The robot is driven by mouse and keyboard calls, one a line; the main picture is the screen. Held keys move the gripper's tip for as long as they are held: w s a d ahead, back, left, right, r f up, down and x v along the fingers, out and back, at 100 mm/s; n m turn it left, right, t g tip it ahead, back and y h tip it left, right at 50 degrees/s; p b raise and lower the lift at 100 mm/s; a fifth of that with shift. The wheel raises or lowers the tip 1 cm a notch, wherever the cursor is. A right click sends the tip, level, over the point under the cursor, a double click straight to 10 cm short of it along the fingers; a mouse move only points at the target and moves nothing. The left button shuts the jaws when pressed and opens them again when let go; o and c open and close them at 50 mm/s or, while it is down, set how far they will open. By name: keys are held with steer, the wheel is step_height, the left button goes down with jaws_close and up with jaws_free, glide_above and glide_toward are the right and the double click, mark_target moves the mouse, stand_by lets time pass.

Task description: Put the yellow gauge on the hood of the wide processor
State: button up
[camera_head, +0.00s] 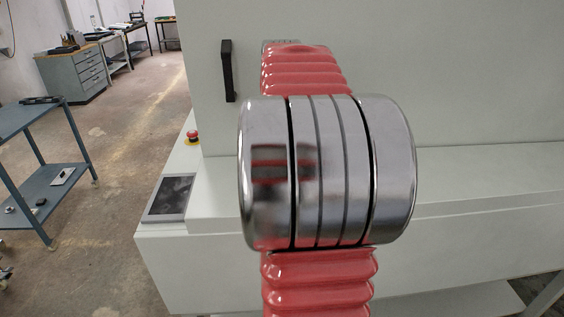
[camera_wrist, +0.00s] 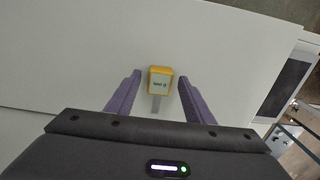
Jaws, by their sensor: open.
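The yellow gauge (camera_wrist: 160,82) shows in the middle of the wrist view, a small yellow block with a pale, dark-lettered face. A short grey strip shows just below it. My gripper (camera_wrist: 159,75) is open, with one purple finger on each side of the gauge and a visible gap on both sides. I cannot tell whether the gauge rests on the white surface behind it. The white processor (camera_head: 480,70) fills much of the head view, with a black handle (camera_head: 227,70) on its upright hood face. My arm hides the gripper and gauge in the head view.
A red stop button (camera_head: 193,137) and a dark screen (camera_head: 170,197) are on the processor's left ledge. A blue table (camera_head: 50,180) with small items stands at the left. Grey drawers (camera_head: 75,75) stand farther back. Floor between them is open.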

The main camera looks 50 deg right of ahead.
steer(key=shift+r, duration=0.1)
step_height(320, 180, up, 12)
stand_by(0.6)
stand_by(0.7)
steer(key=w+a+f+n+t+h, duration=0.1)
steer(key=w+a+f+n, duration=0.15)
steer(key=a, duration=0.75)
steer(key=w+a+f+n+t, duration=0.1)
steer(key=a+f+n, duration=0.15)
steer(key=a, duration=0.75)
steer(key=s+a+f+n+t, duration=0.1)
steer(key=s+a+f+n, duration=0.1)
steer(key=a+f, duration=0.4)
steer(key=s+a+f+n+t+y, duration=0.1)
steer(key=s+a+f+n+t, duration=0.1)
steer(key=s+a+f, duration=0.2)
steer(key=a+f, duration=0.3)
steer(key=a, duration=0.3)
steer(key=shift+a+f+n+t, duration=0.15)
steer(key=shift+a+n+t, duration=0.15)
steer(key=shift+a+n, duration=0.1)
steer(key=shift+s, duration=0.1)
